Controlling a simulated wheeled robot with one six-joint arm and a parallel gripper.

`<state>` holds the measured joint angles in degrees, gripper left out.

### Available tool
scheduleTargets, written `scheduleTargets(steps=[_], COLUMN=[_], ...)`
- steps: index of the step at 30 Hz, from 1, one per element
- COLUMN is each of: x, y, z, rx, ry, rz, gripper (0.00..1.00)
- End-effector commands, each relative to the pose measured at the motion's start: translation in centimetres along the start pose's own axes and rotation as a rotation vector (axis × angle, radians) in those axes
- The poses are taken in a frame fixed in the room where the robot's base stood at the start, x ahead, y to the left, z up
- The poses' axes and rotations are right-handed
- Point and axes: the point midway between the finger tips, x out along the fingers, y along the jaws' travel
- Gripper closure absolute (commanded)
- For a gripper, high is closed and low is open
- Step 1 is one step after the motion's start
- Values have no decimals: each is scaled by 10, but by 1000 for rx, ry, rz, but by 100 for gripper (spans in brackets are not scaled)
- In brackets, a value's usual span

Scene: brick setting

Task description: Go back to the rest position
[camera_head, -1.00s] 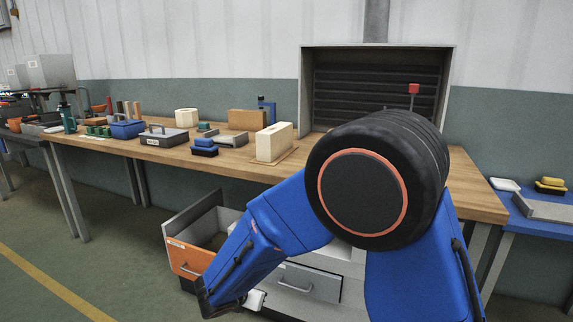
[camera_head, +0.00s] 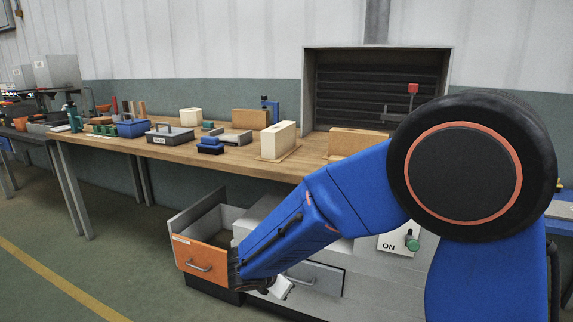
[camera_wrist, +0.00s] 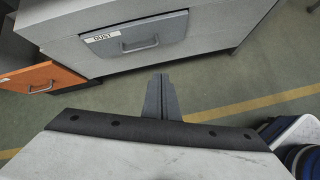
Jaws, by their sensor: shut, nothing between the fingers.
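My gripper (camera_wrist: 162,97) shows in the wrist view with its two dark fingers together and nothing between them, over open floor in front of the grey cabinet. In the head view my blue arm reaches down and left in front of the cabinet and hides most of the gripper. The orange-fronted drawer (camera_head: 203,257) stands pulled out; its front also shows at the left of the wrist view (camera_wrist: 42,79). The grey drawer labelled DUST (camera_wrist: 133,37) is shut. My fingers are apart from both drawers.
The wooden workbench (camera_head: 180,155) carries cream and tan blocks, a grey toolbox (camera_head: 168,135), a blue bin (camera_head: 132,128) and blue sponges. A white panel marked ON with a green knob (camera_head: 411,241) is on the cabinet's right. Floor with a yellow line is clear.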

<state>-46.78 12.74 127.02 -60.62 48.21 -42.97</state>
Motion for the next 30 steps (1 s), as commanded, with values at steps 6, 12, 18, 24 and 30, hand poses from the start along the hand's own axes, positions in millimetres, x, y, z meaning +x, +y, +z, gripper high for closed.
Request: scheduleTargets(steps=[6, 12, 18, 24, 30], x=[-11, -27, -46, -69, -93], y=[-53, -112, -171, -226, -276], z=[59, 105, 136, 153, 158], rx=[290, 600, 906, 1209, 1506], ry=[29, 60, 88, 119, 152], rz=[-74, -148, -217, -278, -331], gripper=[100, 100, 100, 100, 100])
